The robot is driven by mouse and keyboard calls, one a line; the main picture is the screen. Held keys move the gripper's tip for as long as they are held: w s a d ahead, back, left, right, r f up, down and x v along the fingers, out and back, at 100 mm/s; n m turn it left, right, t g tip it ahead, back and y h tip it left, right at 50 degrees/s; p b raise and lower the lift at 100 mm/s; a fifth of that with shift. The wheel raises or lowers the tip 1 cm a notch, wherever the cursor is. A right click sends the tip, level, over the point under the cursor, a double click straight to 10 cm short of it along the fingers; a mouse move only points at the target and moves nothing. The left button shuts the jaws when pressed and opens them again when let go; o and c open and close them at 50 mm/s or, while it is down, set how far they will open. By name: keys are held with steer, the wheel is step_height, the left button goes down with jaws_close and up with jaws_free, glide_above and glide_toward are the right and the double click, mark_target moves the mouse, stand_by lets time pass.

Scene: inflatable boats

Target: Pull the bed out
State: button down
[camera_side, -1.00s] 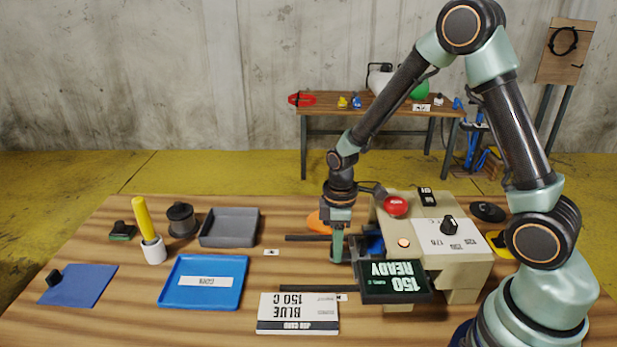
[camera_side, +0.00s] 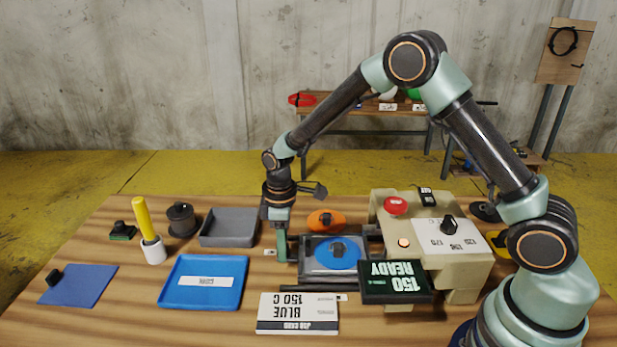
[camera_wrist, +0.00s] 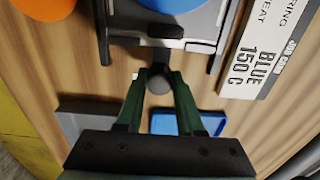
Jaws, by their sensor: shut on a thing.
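The bed (camera_side: 311,270) is a grey sliding tray on dark rails, drawn out to the left of the beige press (camera_side: 470,268). A blue round patch (camera_side: 329,255) with a dark knob lies on it. My gripper (camera_side: 281,258) is at the bed's left end. In the wrist view, my gripper (camera_wrist: 159,82) has its green fingers closed around the dark round handle (camera_wrist: 158,79) at the bed's edge. The bed (camera_wrist: 196,46) shows at the top of that view. The press display (camera_side: 394,282) reads 150 READY.
A job card (camera_side: 298,313) reading BLUE 150 C lies in front of the rails. A blue tray (camera_side: 203,282), a grey tray (camera_side: 229,227) and a white pot with a yellow-handled tool (camera_side: 149,232) stand to the left. An orange piece (camera_side: 326,220) lies behind the bed.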

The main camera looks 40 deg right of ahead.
steer(key=shift+w+a, duration=1.3)
steer(key=shift+a, duration=0.1)
steer(key=c, duration=0.5)
jaws_free()
steer(key=shift+w, duration=0.1)
steer(key=shift+c, duration=0.2)
steer(key=shift+r, duration=0.1)
step_height(320, 180, up, 12)
